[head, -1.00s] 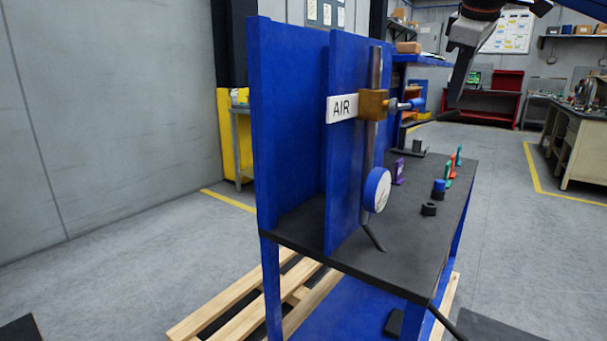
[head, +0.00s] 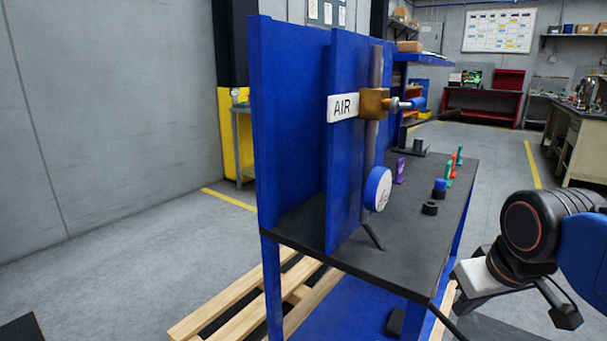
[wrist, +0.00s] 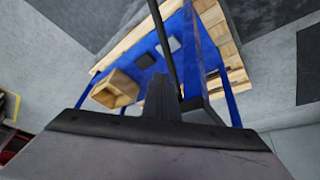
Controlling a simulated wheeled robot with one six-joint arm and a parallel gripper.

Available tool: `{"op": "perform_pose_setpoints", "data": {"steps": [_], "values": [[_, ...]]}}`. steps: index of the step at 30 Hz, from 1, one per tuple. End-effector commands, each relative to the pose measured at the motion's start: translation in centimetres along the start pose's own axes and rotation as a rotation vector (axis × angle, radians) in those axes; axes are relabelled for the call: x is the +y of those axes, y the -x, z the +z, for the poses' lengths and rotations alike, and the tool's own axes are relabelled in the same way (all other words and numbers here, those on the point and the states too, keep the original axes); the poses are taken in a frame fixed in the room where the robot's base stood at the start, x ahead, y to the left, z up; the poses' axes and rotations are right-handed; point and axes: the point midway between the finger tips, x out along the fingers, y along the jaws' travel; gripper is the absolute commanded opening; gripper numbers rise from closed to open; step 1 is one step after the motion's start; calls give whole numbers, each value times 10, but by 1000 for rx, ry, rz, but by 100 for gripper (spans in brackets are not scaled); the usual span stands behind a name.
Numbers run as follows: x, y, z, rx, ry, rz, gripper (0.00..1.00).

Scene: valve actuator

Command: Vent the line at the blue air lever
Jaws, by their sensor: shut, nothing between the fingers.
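The blue air lever (head: 418,103) sticks out to the right from a brass valve body (head: 374,104) on a vertical grey pipe. A white AIR sign (head: 342,107) is beside the valve on the blue panel. A round gauge (head: 377,188) is lower on the same pipe. My gripper is at the lower right of the head view, low beside the bench and well apart from the lever. In the wrist view my gripper (wrist: 160,95) is shut and empty, over the bench's lower part. The lever is not in the wrist view.
The dark bench top (head: 400,235) carries a black ring (head: 429,208), a blue-capped piece (head: 439,188) and small coloured parts along its right side. A wooden pallet (head: 235,300) lies underneath. In the wrist view a wooden box (wrist: 115,88) is on the blue lower shelf.

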Motion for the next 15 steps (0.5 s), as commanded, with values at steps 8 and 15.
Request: {"op": "perform_pose_setpoints", "data": {"steps": [8,15], "values": [[-12,-45,62,-12,-115,-13,0],[-13,-50,68,-14,-128,-14,0]]}}
